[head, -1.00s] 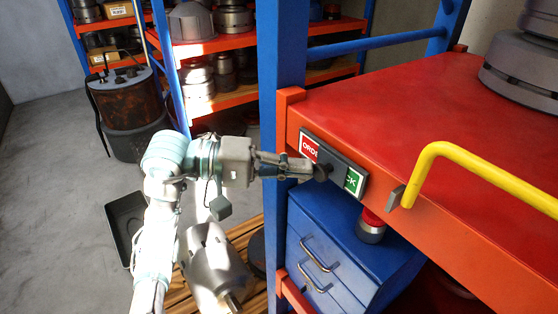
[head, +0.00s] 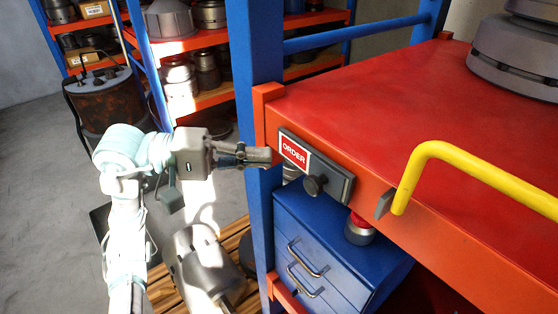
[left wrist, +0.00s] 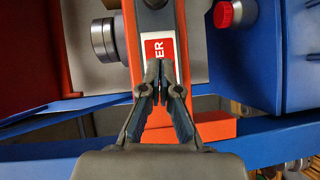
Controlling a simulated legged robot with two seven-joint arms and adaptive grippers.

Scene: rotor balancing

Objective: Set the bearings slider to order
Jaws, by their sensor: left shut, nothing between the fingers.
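The bearings slider (head: 316,168) is a dark grey plate with a round black knob (head: 315,185), on the orange front edge of the shelf. My left gripper (head: 266,156) is shut and empty, just left of the label and apart from the knob. In the left wrist view, the shut fingertips (left wrist: 161,68) lie in front of the red label (left wrist: 158,50), of which "ER" is readable. The dark slider part (left wrist: 151,18) is beyond it. My right gripper is not in view.
A yellow handle (head: 435,150) sticks out right of the slider. A blue drawer cabinet (head: 320,232) and a red-topped part (head: 360,230) are below. A blue post (head: 257,75) stands behind my gripper. Grey round parts (head: 515,65) sit on the red top.

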